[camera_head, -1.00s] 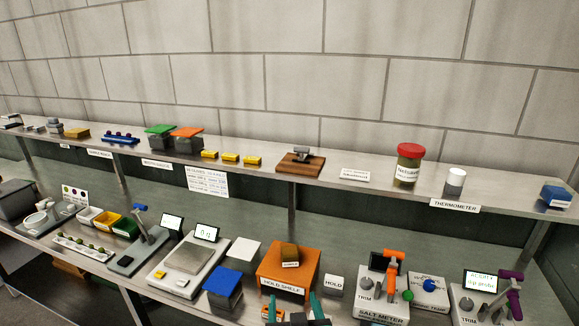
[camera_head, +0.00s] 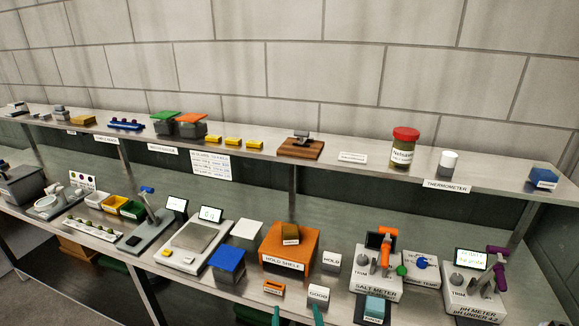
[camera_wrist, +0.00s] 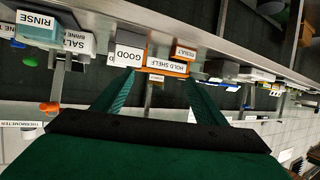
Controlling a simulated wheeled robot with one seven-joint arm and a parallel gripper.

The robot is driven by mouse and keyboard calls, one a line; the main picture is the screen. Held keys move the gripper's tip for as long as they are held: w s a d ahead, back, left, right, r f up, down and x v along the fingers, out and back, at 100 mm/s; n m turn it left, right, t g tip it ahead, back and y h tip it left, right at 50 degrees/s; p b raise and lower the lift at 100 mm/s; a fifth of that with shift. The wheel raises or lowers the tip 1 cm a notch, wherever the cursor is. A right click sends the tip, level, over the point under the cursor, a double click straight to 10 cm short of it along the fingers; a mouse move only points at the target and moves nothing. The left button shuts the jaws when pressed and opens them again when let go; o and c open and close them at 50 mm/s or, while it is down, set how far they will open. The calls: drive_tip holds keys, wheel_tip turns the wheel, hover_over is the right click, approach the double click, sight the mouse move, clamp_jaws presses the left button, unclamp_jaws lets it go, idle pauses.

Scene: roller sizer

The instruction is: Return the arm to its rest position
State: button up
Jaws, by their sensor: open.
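My gripper (camera_head: 297,317) shows only as two teal fingertips at the bottom edge of the head view. They are apart with nothing between them, just in front of the bench's front edge. In the wrist view my gripper (camera_wrist: 160,78) also shows two spread, empty fingers. That view is upside down and faces the bench. The GOOD block (camera_head: 318,294) lies just beyond the right fingertip in the head view, and the orange RESULT piece (camera_head: 273,287) is just beyond the left one. I cannot tell whether either is touched. The rest of my arm is hidden.
The orange hold shelf (camera_head: 276,262) carries a brown block (camera_head: 291,235). The salt meter (camera_head: 376,284), RINSE block (camera_head: 373,310) and pH meter (camera_head: 472,290) stand right. A blue block (camera_head: 227,262) and scale (camera_head: 193,248) stand left. An upper shelf (camera_head: 353,172) runs behind.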

drive_tip(key=s+f, duration=1.1)
drive_tip(key=s, duration=0.3)
drive_tip(key=s+a+t, duration=0.1)
drive_tip(key=s, duration=1.9)
drive_tip(key=shift+a+r+m+t+h, duration=0.15)
drive_tip(key=shift+a+m+t+h, duration=0.15)
drive_tip(key=shift+m, duration=0.1)
